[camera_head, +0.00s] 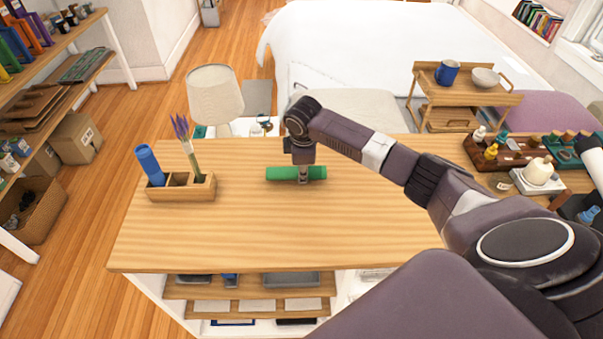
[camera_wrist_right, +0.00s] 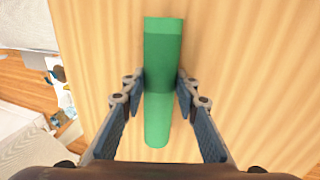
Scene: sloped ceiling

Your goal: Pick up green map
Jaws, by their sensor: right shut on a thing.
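The green map (camera_head: 281,173) is a rolled tube lying on the wooden tabletop, lengthwise from left to right in the head view. My right gripper (camera_head: 304,177) comes down on it from above, a little right of its middle. In the right wrist view the green map (camera_wrist_right: 162,60) runs between the two fingers of my right gripper (camera_wrist_right: 161,92), which is shut on it. The map looks to be at the tabletop; I cannot tell whether it is lifted. My left gripper is not in view.
A wooden holder (camera_head: 206,190) with a blue roll (camera_head: 149,160) and purple flowers (camera_head: 184,130) stands on the table's left. A lamp (camera_head: 215,92) stands behind. A rack of bottles (camera_head: 520,150) is at the right. The front of the tabletop (camera_head: 250,235) is clear.

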